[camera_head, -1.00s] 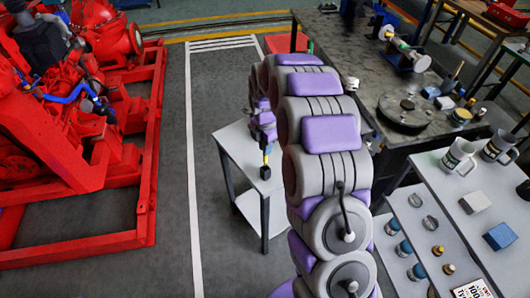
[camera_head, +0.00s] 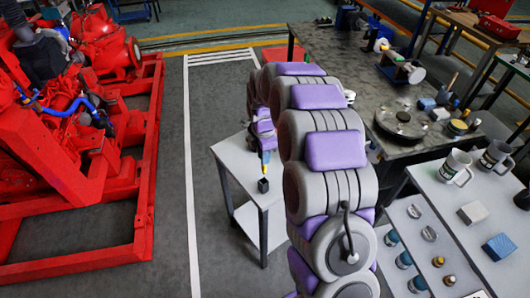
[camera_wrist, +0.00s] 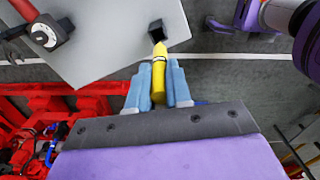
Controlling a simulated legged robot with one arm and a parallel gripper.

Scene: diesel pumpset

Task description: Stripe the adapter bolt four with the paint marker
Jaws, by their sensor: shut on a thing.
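My gripper (camera_wrist: 159,88) is shut on the yellow paint marker (camera_wrist: 159,72), which lies between its two blue fingers in the wrist view. The marker has a dark band near its far end. In the head view the marker (camera_head: 265,163) hangs below my gripper (camera_head: 265,150), roughly upright. A small black block or holder (camera_head: 263,185) stands on the small grey table (camera_head: 232,165) just below the marker. It also shows beyond the marker end in the wrist view (camera_wrist: 156,29). I cannot tell whether they touch. Adapter bolt four cannot be made out on the red pumpset (camera_head: 75,130).
A white floor line (camera_head: 190,180) and clear floor separate the pumpset from the small table. A dark workbench (camera_head: 345,60) with parts and a grey shelf (camera_head: 445,205) with mugs, blocks and caps stand at right.

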